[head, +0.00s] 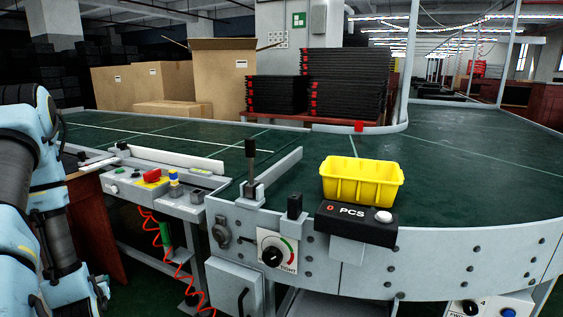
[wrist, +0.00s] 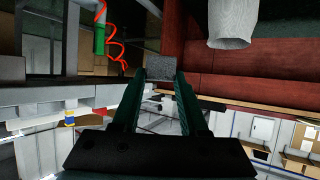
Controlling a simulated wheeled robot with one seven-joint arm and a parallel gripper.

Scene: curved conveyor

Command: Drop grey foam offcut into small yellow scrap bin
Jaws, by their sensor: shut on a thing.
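The small yellow scrap bin (head: 361,190) stands upright on the green belt of the curved conveyor, near its front edge in the head view, just behind the black counter box. My gripper (wrist: 161,78) shows in the wrist view with its two dark green fingers shut on the grey foam offcut (wrist: 160,67), a small speckled grey block at the fingertips. In the head view my arm is at the far left, well away from the bin. The gripper and the offcut cannot be made out there. The bin's inside is only partly visible.
A black counter box (head: 352,222), a clamp post (head: 252,165) and a dial (head: 274,252) line the conveyor's front edge. A side control shelf (head: 160,190) with a red-yellow switch lies between my arm and the bin. Black tray stacks (head: 345,85) stand behind.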

